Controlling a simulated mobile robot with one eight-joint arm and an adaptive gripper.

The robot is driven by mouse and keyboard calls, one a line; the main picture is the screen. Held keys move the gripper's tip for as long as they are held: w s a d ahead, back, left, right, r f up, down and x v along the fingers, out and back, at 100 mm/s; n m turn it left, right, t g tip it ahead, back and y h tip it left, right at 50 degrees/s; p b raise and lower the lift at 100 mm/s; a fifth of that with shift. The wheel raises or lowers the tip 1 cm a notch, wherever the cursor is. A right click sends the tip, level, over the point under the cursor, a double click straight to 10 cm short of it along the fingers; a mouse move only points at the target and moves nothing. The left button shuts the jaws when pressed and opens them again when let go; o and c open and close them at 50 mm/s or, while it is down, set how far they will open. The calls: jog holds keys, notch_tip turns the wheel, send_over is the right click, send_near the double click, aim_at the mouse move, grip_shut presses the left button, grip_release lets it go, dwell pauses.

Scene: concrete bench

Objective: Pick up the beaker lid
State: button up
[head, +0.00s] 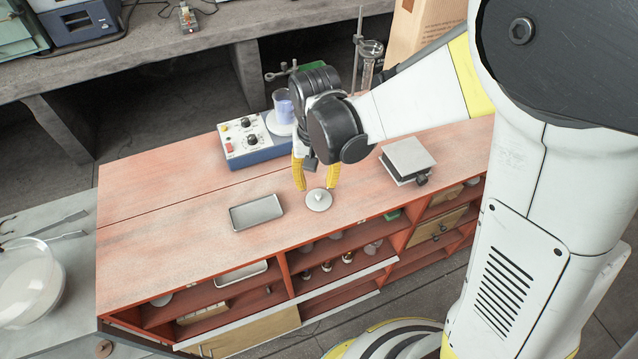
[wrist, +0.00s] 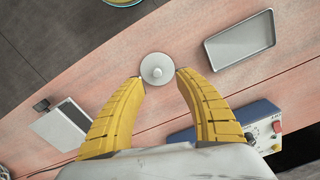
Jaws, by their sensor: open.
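The beaker lid (head: 318,200) is a small pale round disc with a knob on top, lying flat on the reddish wooden bench top near its front edge. It also shows in the wrist view (wrist: 157,69). My gripper (head: 317,187) has its yellow fingers spread above and around the lid. In the wrist view the fingertips (wrist: 158,76) stand on either side of the lid. The gripper is open and holds nothing. Whether a fingertip touches the lid's rim, I cannot tell.
A grey metal tray (head: 257,212) lies left of the lid, and a small lab jack (head: 407,159) stands to the right. Behind are a blue-and-white control box (head: 247,139), a beaker of bluish liquid (head: 284,106) and a stand with glassware (head: 370,60). Open shelves lie below the front edge.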

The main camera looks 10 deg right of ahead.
aim_at(319, 194)
jog(key=f+b, duration=0.1)
jog(key=f, duration=0.1)
jog(key=f+b, duration=0.1)
jog(key=f, duration=0.4)
jog(key=shift+w+d+b, duration=0.3)
jog(key=shift+w+b, duration=0.05)
jog(key=shift+b, duration=0.05)
jog(key=shift+r, duration=0.15)
grip_shut()
